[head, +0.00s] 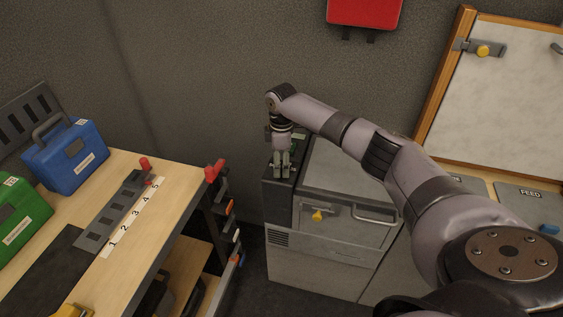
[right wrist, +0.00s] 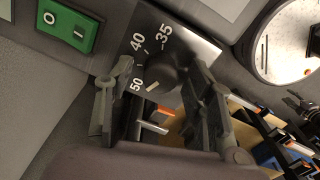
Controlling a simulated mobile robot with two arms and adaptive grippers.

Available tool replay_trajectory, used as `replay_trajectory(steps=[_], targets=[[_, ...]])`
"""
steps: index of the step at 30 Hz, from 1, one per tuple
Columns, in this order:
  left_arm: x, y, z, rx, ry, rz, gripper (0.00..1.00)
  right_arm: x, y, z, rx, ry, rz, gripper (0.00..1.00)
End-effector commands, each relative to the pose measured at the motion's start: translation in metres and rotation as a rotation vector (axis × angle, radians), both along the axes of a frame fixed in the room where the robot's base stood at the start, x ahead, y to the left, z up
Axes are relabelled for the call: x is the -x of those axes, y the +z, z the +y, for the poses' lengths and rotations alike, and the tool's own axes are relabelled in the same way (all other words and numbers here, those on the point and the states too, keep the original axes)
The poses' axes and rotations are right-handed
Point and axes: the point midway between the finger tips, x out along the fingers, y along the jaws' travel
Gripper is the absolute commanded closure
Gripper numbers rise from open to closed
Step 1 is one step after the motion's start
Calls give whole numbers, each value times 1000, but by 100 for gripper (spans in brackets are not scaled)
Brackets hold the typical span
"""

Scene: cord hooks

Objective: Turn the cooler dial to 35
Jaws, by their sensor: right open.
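The cooler (head: 350,177) is a grey cabinet beside the workbench. My right gripper (head: 281,172) points down over the dark control strip at its left side. In the right wrist view the dial (right wrist: 160,72) is a dark round knob on a metal plate marked 50, 40 and 35. A pale mark on the knob's lower left lies nearest the 50. My right gripper (right wrist: 160,78) is open, with one finger on each side of the dial. I cannot tell whether the fingers touch it. The dial is hidden in the head view. My left gripper is not in view.
A green switch (right wrist: 68,26) sits beside the dial plate.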

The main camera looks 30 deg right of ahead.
Motion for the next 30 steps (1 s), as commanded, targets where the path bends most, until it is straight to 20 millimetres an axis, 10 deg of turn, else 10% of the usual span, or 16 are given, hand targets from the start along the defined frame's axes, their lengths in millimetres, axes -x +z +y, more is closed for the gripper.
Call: replay_trajectory(steps=[8,30], targets=[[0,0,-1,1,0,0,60,0,-1,0,1,0,1,52],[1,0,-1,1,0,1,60,0,-1,0,0,0,1,99]])
